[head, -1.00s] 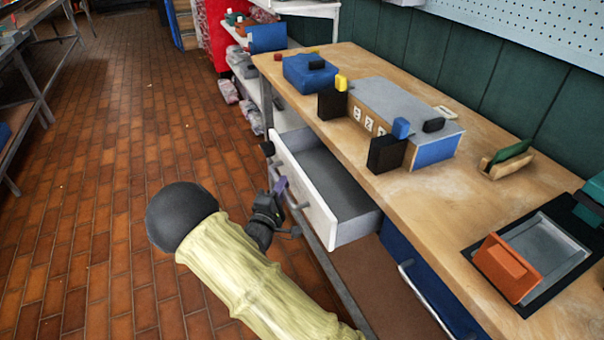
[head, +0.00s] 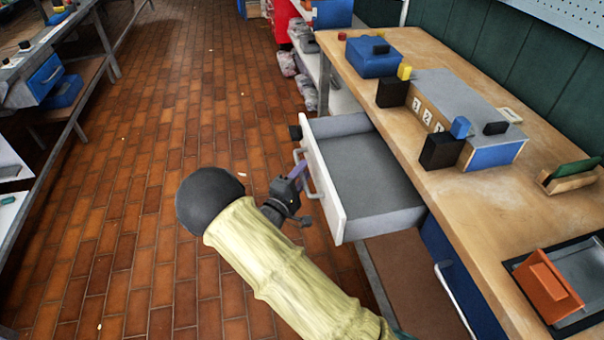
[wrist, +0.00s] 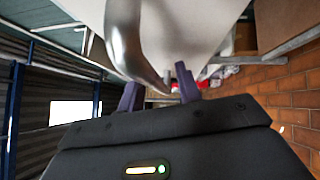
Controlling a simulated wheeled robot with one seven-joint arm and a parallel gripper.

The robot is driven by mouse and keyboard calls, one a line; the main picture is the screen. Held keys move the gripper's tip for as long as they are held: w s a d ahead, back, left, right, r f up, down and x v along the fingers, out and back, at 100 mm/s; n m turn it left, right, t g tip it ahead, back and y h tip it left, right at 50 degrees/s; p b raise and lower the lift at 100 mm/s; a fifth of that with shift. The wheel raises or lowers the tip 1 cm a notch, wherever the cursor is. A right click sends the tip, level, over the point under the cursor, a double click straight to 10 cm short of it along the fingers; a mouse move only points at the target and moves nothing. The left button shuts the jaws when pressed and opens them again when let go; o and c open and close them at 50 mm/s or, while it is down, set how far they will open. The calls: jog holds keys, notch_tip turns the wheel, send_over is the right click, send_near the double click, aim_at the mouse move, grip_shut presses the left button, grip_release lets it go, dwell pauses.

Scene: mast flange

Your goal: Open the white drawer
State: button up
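The white drawer (head: 328,190) stands pulled well out from under the wooden workbench. Its grey inside is visible and looks empty. My gripper (head: 298,174) is at the drawer's front, by the metal handle (head: 315,190). In the wrist view, the curved handle (wrist: 124,40) looms large in front of the white drawer front (wrist: 190,25). The two purple fingers of my gripper (wrist: 160,92) stand apart, one on either side of the handle's lower end. I see gaps between the fingers and the bar, so it does not look clamped.
The workbench (head: 385,125) carries a grey-topped box (head: 465,105), a blue box (head: 374,58) and black blocks. A blue drawer (head: 455,275) sits below to the right. Open brick floor (head: 150,190) lies left of the drawer, with another bench (head: 75,130) at far left.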

jog(key=p+v, duration=0.1)
jog(key=v, duration=1.6)
jog(key=shift+s, duration=0.15)
jog(key=shift+a, duration=0.15)
jog(key=shift+f, duration=0.1)
